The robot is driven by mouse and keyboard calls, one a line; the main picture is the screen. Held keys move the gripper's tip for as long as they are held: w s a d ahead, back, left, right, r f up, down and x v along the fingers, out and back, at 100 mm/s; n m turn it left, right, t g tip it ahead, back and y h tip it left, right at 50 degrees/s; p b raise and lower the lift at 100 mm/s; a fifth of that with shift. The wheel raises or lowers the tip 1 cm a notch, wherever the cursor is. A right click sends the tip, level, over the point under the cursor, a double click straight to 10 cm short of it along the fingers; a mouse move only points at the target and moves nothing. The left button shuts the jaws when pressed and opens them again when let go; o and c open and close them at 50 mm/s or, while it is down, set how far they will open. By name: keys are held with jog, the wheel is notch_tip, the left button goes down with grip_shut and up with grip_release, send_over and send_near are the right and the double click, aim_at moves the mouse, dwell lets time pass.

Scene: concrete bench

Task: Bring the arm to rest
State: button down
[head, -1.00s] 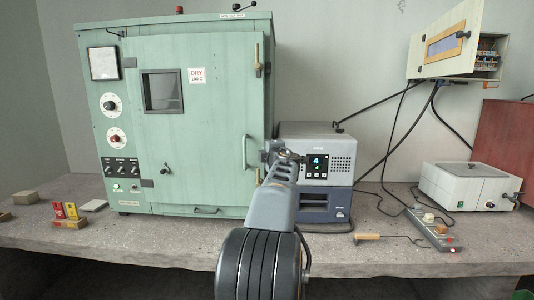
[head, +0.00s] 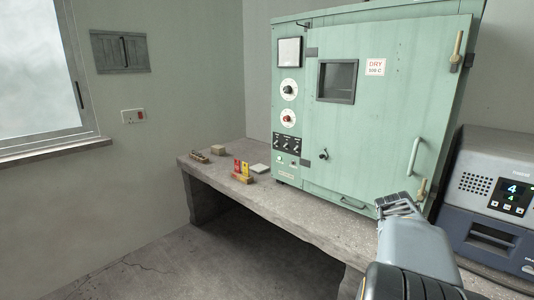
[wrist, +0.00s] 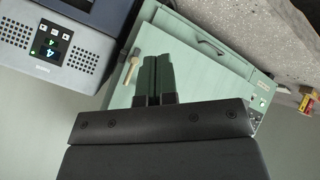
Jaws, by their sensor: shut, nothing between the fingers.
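My gripper (wrist: 156,62) shows in the wrist view with its two dark fingers together and nothing between them. In the head view my gripper (head: 394,204) is at the lower right, in front of the lower part of the pale green drying oven (head: 400,110). The oven's door is shut. The wrist view, turned round, shows the oven (wrist: 190,60) beyond the fingers. I cannot tell from these views whether the fingers touch anything.
A grey-blue unit with a lit display (head: 490,185) stands right of the oven and also shows in the wrist view (wrist: 60,45). The concrete bench (head: 310,205) holds red and yellow small boxes (head: 241,170) at its left. Floor left of the bench is clear.

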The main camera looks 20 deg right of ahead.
jog(key=a+r+n+y+p, duration=0.1)
jog(key=a+n+y+p, duration=0.2)
jog(key=a, duration=1.6)
jog(key=s+a+r+n+y+p, duration=0.1)
jog(key=a+y+p, duration=0.5)
jog(key=a, duration=1.4)
jog(key=shift+r+n+t, duration=0.35)
jog(key=shift+n+t, duration=0.05)
jog(key=shift+n, duration=0.5)
jog(key=shift+d, duration=0.15)
